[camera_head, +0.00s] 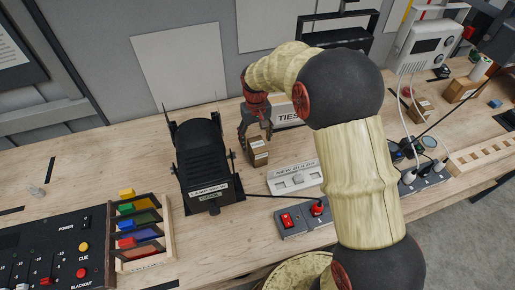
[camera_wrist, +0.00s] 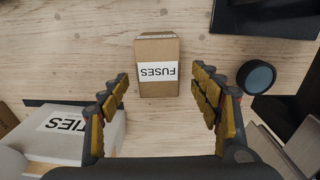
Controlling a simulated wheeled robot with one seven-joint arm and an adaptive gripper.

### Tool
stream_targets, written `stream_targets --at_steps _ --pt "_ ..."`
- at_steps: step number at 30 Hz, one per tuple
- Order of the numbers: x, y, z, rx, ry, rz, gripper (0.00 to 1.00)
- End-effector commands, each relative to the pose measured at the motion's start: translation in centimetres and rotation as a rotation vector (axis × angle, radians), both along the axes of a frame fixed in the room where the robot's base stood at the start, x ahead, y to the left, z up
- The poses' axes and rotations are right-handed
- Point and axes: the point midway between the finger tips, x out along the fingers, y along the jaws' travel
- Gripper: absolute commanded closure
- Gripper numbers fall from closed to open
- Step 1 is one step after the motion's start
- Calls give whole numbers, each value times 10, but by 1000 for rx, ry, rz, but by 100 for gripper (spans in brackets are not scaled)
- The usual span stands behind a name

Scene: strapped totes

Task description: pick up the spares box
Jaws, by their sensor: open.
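No box with a readable "SPARES" label shows in either view. A small brown carton (camera_wrist: 158,50) with a white "FUSES" label, upside down in the wrist view, lies between and beyond my fingers. A small brown carton (camera_head: 258,153) stands below my gripper (camera_head: 256,128) in the head view; its label is too small to read. My gripper (camera_wrist: 160,82) is open and empty, its yellow-padded fingers on either side of the fuses carton and apart from it. Other small cartons (camera_head: 420,109) (camera_head: 461,90) stand at the right, their labels unreadable.
A "TIES" box (camera_head: 287,115) stands behind my gripper and shows in the wrist view (camera_wrist: 68,133). A black lamp unit (camera_head: 204,165) is left of the carton. A dark round object (camera_wrist: 256,77) is nearby.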

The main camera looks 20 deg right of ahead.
Motion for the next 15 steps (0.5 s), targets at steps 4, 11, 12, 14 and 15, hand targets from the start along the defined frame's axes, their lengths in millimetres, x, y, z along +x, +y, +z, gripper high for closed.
stream_targets --at_steps 4,11,12,14,15 --pt "0 0 -17 0 4 0 36" --pt "-3 -1 -34 0 4 0 36" --pt "-4 -1 -38 0 4 0 36" --pt "-6 -2 -46 0 4 0 36" --pt "-8 -2 -52 0 4 0 36"
